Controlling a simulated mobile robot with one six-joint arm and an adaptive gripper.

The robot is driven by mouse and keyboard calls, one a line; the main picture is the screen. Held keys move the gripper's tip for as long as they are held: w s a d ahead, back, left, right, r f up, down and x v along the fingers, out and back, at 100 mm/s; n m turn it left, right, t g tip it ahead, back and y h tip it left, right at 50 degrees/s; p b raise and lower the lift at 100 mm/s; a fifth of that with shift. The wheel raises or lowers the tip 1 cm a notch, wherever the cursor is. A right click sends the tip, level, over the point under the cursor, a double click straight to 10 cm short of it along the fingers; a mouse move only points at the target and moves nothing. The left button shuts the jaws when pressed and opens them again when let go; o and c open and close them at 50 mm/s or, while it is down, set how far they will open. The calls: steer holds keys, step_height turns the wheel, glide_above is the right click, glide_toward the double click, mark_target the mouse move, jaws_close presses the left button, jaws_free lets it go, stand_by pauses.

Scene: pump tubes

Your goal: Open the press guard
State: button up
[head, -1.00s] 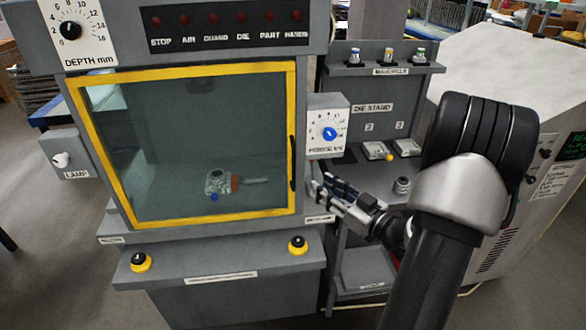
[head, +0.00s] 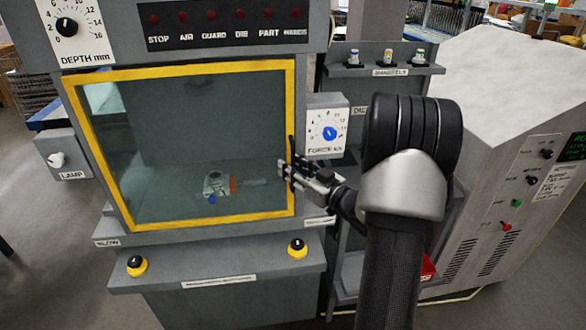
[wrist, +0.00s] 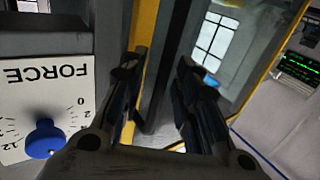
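The press guard is a clear window in a yellow frame (head: 180,70), and it stands shut across the front of the press. Its black vertical handle (head: 291,148) is on the right side of the frame. My gripper (head: 284,170) is at the handle's lower part, with its fingers pointing left toward the guard. In the wrist view my gripper (wrist: 158,72) has its fingers apart. A dark upright bar (wrist: 178,45), probably the handle, shows between or just beyond them. I cannot tell whether the fingers touch it.
The force dial (head: 328,131) sits close above my gripper and also shows in the wrist view (wrist: 44,138). Two yellow-ringed buttons (head: 137,265) stand on the ledge below. The mandrel shelf (head: 388,69) and a grey cabinet (head: 500,110) are to the right. A fixture (head: 216,185) shows behind the glass.

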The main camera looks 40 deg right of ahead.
jaws_close()
stand_by(0.6)
